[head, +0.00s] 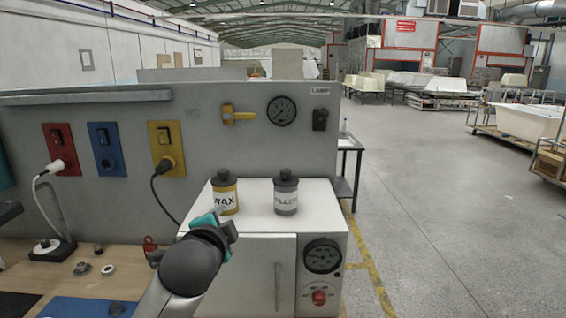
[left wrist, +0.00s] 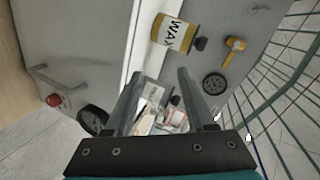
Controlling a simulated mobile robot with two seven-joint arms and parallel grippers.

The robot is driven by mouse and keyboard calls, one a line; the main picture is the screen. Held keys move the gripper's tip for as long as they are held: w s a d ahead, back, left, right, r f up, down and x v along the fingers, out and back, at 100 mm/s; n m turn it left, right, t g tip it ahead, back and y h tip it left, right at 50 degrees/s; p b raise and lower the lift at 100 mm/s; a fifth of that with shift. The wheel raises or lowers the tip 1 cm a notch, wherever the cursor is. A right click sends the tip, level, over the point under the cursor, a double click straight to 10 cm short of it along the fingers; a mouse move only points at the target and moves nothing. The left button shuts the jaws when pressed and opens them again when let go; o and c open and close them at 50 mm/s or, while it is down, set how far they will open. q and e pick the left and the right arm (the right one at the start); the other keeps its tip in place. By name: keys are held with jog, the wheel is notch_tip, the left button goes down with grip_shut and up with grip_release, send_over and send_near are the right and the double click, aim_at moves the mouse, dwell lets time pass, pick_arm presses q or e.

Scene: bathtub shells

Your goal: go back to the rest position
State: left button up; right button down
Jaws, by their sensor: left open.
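My left gripper (head: 222,222) is in the head view, just in front of the white cabinet's left front edge. In the left wrist view its two fingers (left wrist: 162,76) are apart with nothing gripped between them. A yellow bottle marked WAX (head: 223,196) stands upright on the cabinet top, behind my gripper. The WAX bottle also shows beyond the fingers in the left wrist view (left wrist: 173,34). A grey bottle (head: 286,196), its label partly readable, stands upright to its right. My right gripper is in neither view.
The white cabinet (head: 262,222) has a gauge and red knob. Behind it, a grey panel (head: 230,140) carries coloured sockets, a yellow valve and a gauge. A wooden bench (head: 125,268) with small parts lies left. Open floor (head: 430,210) extends right.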

pick_arm(q)
jog(key=s+a+f+n+g, duration=0.1)
jog(key=s+f+n+g, duration=0.3)
jog(key=s+f, duration=0.65)
jog(key=s+a+f+n+g, duration=0.1)
jog(key=s+f+n+g, duration=0.15)
jog(key=s+f, duration=0.45)
jog(key=s+a+f+n+g, duration=0.1)
jog(key=s+f+n+g, duration=0.15)
jog(key=s, duration=0.75)
jog(key=s+a+f+n+g, duration=0.1)
jog(key=s+f+n+g, duration=0.15)
jog(key=s+f, duration=0.45)
notch_tip(320, 180, down, 27)
jog(key=s+b, duration=0.3)
jog(key=b, duration=0.5)
jog(key=s+a+f+g+b, duration=0.1)
jog(key=s+f+b, duration=0.2)
jog(key=s+f, duration=0.4)
jog(key=s+a+f+g+b, duration=0.1)
jog(key=s+f+b, duration=0.3)
jog(key=s+f, duration=0.4)
notch_tip(320, 180, down, 7)
jog(key=shift+s+a+r, duration=0.1)
jog(key=shift+s+a, duration=0.05)
jog(key=shift+a, duration=0.35)
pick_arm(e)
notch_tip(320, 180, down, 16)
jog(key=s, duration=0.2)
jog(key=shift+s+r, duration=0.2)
